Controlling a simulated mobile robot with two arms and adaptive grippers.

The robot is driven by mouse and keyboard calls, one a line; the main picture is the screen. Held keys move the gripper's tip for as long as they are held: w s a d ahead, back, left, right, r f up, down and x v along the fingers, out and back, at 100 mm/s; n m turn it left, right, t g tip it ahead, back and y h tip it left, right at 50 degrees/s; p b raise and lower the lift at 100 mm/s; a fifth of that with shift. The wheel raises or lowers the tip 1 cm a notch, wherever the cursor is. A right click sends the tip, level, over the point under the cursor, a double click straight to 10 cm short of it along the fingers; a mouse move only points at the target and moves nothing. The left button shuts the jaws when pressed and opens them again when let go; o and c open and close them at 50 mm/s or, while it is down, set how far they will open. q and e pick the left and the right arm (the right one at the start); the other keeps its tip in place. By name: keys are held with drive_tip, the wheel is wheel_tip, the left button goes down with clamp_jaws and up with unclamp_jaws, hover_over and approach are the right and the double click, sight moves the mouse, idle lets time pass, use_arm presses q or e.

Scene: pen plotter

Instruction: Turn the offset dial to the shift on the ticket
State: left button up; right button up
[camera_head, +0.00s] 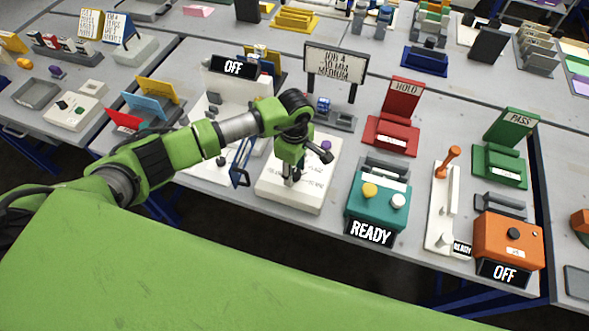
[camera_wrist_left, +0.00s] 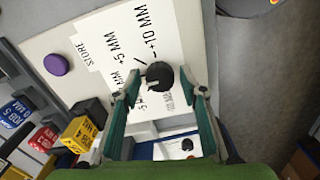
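The ticket (camera_head: 337,65) stands on a dark frame behind the white dial panel (camera_head: 312,192); it reads "JOB 4", a 10 MM shift whose sign is hard to make out, and "MEDIUM". The black offset dial (camera_wrist_left: 159,75) shows in the left wrist view, with labels such as "+5 MM" and "+10 MM" around it. Its pointer setting is not clear. My left gripper (camera_head: 292,178) is above the panel and hides the dial in the head view. In the wrist view its green fingers (camera_wrist_left: 163,82) are open on either side of the dial, with visible gaps. My right gripper is not in view.
A purple knob (camera_wrist_left: 56,64) sits on the same panel beside "STORE". A teal "READY" box (camera_head: 378,205) stands to the right, then an orange "OFF" box (camera_head: 508,240). Red and green trays stand farther back.

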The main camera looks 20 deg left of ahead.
use_arm(q)
drive_tip(key=c, duration=0.7)
drive_tip(key=shift+c, duration=0.2)
drive_tip(key=shift+f+n+b, duration=0.15)
drive_tip(key=shift+n+b, duration=1.05)
drive_tip(key=shift+n, duration=0.3)
drive_tip(key=n+b, duration=0.2)
drive_tip(key=n, duration=0.2)
drive_tip(key=shift+n+b, duration=0.3)
drive_tip(key=shift+b, duration=0.1)
drive_tip(key=n+b, duration=0.2)
drive_tip(key=n, duration=0.3)
drive_tip(key=shift+b, duration=0.35)
drive_tip(key=n+b, duration=0.1)
drive_tip(key=n, duration=0.4)
drive_tip(key=shift+r+b, duration=0.2)
drive_tip(key=shift+b, duration=0.2)
drive_tip(key=shift+n, duration=0.3)
